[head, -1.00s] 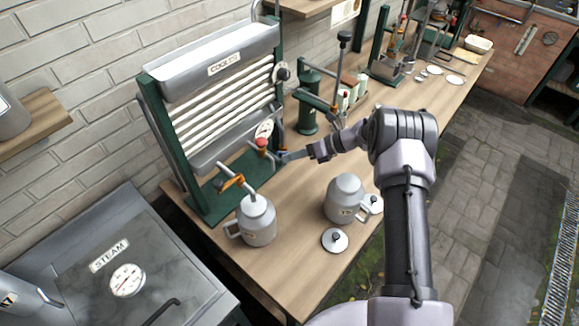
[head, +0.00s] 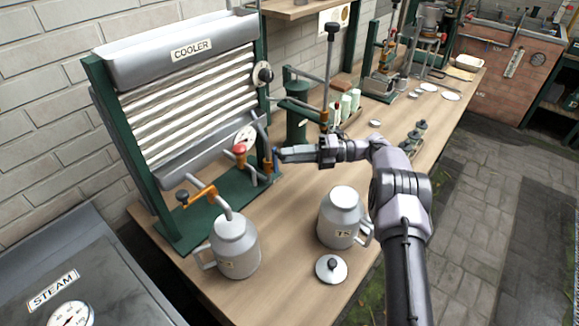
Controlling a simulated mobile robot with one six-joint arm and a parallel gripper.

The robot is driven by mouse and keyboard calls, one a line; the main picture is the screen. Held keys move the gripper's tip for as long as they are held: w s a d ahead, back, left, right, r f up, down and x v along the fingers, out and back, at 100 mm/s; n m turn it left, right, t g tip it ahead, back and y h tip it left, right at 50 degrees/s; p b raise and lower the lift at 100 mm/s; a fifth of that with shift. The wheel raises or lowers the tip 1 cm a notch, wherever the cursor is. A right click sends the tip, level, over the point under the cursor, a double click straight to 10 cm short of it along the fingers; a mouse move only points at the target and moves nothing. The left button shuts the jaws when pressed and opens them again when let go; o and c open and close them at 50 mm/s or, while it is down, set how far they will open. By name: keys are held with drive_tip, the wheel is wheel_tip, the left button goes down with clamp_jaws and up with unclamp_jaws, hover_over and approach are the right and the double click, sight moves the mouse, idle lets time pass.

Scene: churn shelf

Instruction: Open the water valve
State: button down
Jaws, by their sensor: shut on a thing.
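The cooler (head: 170,75) stands on the wooden bench as a rack of pale horizontal tubes between green posts. A small blue handle (head: 275,158) shows at its lower right corner, beside a grey pipe; I take it for the water valve. My gripper (head: 280,154) reaches in from the right and is shut on this blue handle. The fingertips hide part of it, and its exact angle is hard to tell.
A green pump (head: 297,118) with a tall lever is close behind my gripper. The steam unit (head: 50,285) is at the lower left.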

drive_tip(key=shift+w+d+y+b, duration=0.15)
drive_tip(key=shift+y+b, duration=0.15)
drive_tip(key=shift+b, duration=0.2)
drive_tip(key=c, duration=1.2)
unclamp_jaws()
drive_tip(key=shift+c, duration=0.2)
